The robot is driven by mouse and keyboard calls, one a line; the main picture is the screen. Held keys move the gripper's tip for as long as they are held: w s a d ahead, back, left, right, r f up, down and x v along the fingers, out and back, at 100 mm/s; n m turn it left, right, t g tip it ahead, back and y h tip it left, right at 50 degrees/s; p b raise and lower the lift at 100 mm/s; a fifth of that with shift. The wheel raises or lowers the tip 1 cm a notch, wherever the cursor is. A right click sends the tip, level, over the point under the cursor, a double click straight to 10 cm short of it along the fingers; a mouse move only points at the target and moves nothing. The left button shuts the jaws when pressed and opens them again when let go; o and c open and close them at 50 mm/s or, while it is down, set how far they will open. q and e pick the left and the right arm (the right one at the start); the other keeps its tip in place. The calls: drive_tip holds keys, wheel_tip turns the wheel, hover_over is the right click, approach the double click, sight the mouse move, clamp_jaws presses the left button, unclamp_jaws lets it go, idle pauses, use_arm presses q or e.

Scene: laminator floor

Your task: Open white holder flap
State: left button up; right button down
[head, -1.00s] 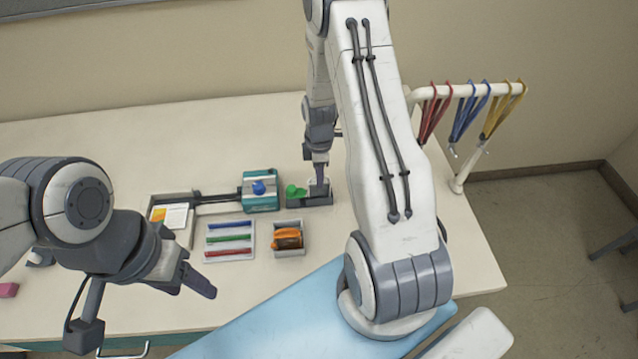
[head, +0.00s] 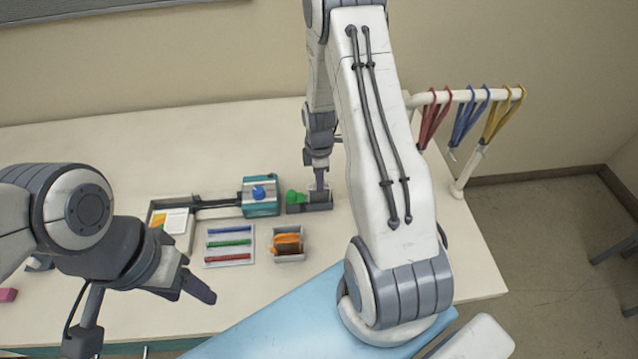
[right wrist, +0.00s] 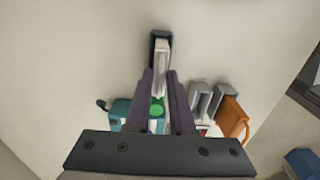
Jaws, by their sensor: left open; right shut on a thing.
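No part is clearly a white holder flap. A small dark-based device (head: 294,208) with a green knob (head: 292,196) stands right of the teal laminator. My right gripper (head: 320,185) points down over its right end. In the right wrist view a pale bar (right wrist: 162,60) over a dark base (right wrist: 159,34) runs between the fingers. The right gripper (right wrist: 160,78) is shut on this pale bar; the exact contact is hard to see. My left gripper (head: 205,292) is open and empty at the front left, above the table and away from the device.
The teal laminator (head: 262,208) with a blue knob stands left of the device. In front lie a tray of coloured strips (head: 205,262) and a grey tray (head: 290,259) with orange pieces. Coloured lanyards (head: 468,118) hang on a white rack at right. The table's back is clear.

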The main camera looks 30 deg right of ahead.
drive_tip(key=shift+s+d+r+p, duration=0.2)
drive_tip(key=shift+d+r+p, duration=0.2)
drive_tip(key=shift+d+r, duration=0.1)
drive_tip(key=shift+s+d+r, duration=0.1)
drive_tip(key=shift+d, duration=0.15)
idle(0.3)
drive_tip(key=shift+s+d+r, duration=0.1)
drive_tip(key=shift+s+d, duration=0.1)
drive_tip(key=shift+d, duration=0.1)
drive_tip(key=shift+s+d+r, duration=0.1)
drive_tip(key=shift+s+d, duration=0.05)
drive_tip(key=shift+d, duration=0.2)
drive_tip(key=shift+s+d+f, duration=0.1)
drive_tip(key=shift+s+d, duration=0.15)
drive_tip(key=shift+d, duration=0.2)
drive_tip(key=shift+s+d+f, duration=0.1)
drive_tip(key=shift+s+d, duration=0.1)
drive_tip(key=shift+d, duration=0.2)
drive_tip(key=shift+s+d+f, duration=0.3)
drive_tip(key=shift+d+f, duration=0.3)
drive_tip(key=shift+d, duration=0.05)
idle(0.7)
drive_tip(key=shift+s+d+f+b, duration=0.1)
drive_tip(key=shift+d+f+b, duration=0.15)
drive_tip(key=shift+b, duration=0.2)
